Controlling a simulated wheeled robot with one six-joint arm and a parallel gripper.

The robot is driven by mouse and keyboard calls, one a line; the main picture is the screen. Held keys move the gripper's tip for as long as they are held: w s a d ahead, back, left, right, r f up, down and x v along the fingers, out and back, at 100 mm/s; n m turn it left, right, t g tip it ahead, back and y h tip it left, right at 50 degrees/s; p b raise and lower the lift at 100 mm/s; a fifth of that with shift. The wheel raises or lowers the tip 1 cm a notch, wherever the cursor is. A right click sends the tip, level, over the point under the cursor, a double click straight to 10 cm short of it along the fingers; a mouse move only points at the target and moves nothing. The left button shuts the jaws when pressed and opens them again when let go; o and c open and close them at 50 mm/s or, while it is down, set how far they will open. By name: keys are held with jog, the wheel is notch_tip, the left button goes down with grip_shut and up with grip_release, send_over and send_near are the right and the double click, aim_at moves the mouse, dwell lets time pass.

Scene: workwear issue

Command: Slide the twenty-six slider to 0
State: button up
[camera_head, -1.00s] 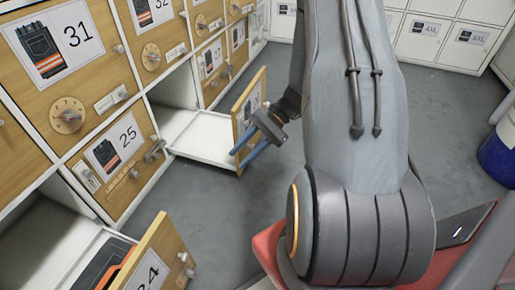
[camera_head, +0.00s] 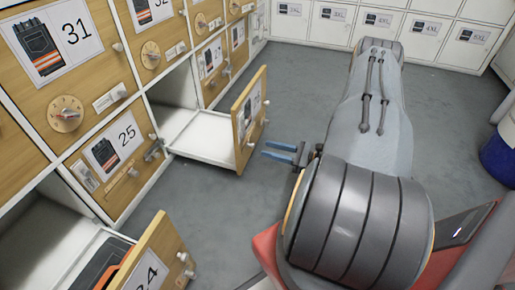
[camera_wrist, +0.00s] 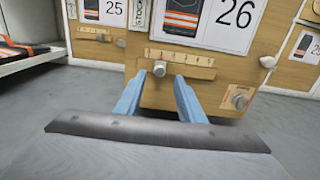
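The 26 drawer front (camera_wrist: 205,75) fills the middle of the wrist view, with its 26 card above. A slider strip (camera_wrist: 190,59) with tick marks runs below the card; its numbers are too small to read. The slider's pale knob (camera_wrist: 159,68) is near the strip's left end. My gripper (camera_wrist: 158,80) is open, its blue fingers on either side of the knob in that view; contact cannot be told. In the head view the pulled-out drawer's front (camera_head: 248,118) is seen nearly edge-on, and my gripper (camera_head: 276,149) is to its right, pointing towards it.
A round knob (camera_wrist: 268,62) and a dial-like knob (camera_wrist: 238,97) are on the right of the drawer front. The open 24 drawer (camera_head: 152,262) and the closed 25 front (camera_head: 120,160) are left. Floor (camera_head: 225,225) is clear around my gripper.

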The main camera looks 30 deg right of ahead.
aim_at(254, 145)
jog(key=shift+b+x, duration=1)
jog(key=shift+x, duration=1.75)
grip_shut()
